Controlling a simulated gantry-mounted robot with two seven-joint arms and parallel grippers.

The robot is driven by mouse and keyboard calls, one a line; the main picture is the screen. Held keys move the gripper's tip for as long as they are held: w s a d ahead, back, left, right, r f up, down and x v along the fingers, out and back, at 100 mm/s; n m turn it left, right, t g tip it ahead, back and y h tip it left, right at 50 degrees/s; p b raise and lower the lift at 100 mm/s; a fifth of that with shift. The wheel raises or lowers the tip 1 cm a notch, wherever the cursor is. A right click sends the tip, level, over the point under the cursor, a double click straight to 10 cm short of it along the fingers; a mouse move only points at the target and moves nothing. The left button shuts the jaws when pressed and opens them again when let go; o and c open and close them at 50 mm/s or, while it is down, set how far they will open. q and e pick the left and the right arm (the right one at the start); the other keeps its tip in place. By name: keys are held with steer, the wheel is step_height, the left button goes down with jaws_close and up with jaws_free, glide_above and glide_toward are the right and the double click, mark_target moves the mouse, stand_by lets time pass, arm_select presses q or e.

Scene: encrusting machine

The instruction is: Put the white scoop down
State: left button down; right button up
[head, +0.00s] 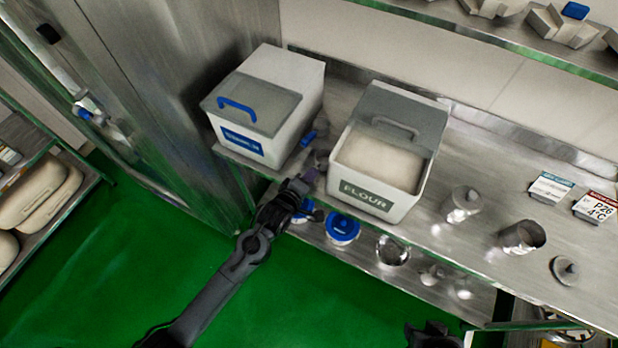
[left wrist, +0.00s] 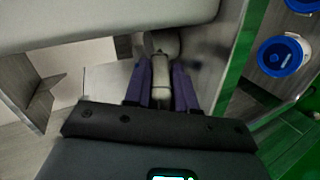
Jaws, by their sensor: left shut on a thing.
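My left gripper (head: 308,172) is between the two bins, at the front edge of the metal counter. In the left wrist view its purple fingers (left wrist: 161,85) are shut on the pale handle of the white scoop (left wrist: 160,72). The scoop's rounded end lies beyond the fingertips. In the head view the scoop is mostly hidden by the gripper; I cannot tell whether it touches the counter. A dark part of my right arm (head: 433,335) shows at the bottom edge, and its jaws cannot be made out.
A white flour bin (head: 375,203) with an open lid stands right of my left gripper, and a closed bin with a blue handle (head: 296,118) stands left. A small blue item (head: 308,139) lies between them. Metal canisters (head: 462,204) stand further right. Blue-lidded tubs (head: 342,228) sit on the lower shelf.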

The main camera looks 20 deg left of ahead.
stand_by(0.3)
arm_select(q)
steer(key=c, duration=0.9)
jaws_free()
steer(key=shift+f, duration=0.1)
steer(key=shift+r, duration=0.2)
steer(key=s+a+r+m+g, duration=0.1)
steer(key=s+a+m+g, duration=0.1)
steer(key=s+m, duration=0.3)
steer(key=s+a+r+m+g+y, duration=0.1)
steer(key=s+m+g, duration=0.3)
steer(key=s, duration=1)
steer(key=s+a+m+g+p, duration=0.1)
steer(key=s+a+m+g, duration=0.2)
steer(key=s+m, duration=0.4)
steer(key=shift+s+a+r+y, duration=0.15)
steer(key=shift+s, duration=0.4)
steer(key=shift+s+a+r+y, duration=0.1)
steer(key=shift+s+a, duration=0.05)
steer(key=shift+s, duration=0.4)
steer(key=shift+s+a+r+y, duration=0.15)
steer(key=shift+s, duration=0.4)
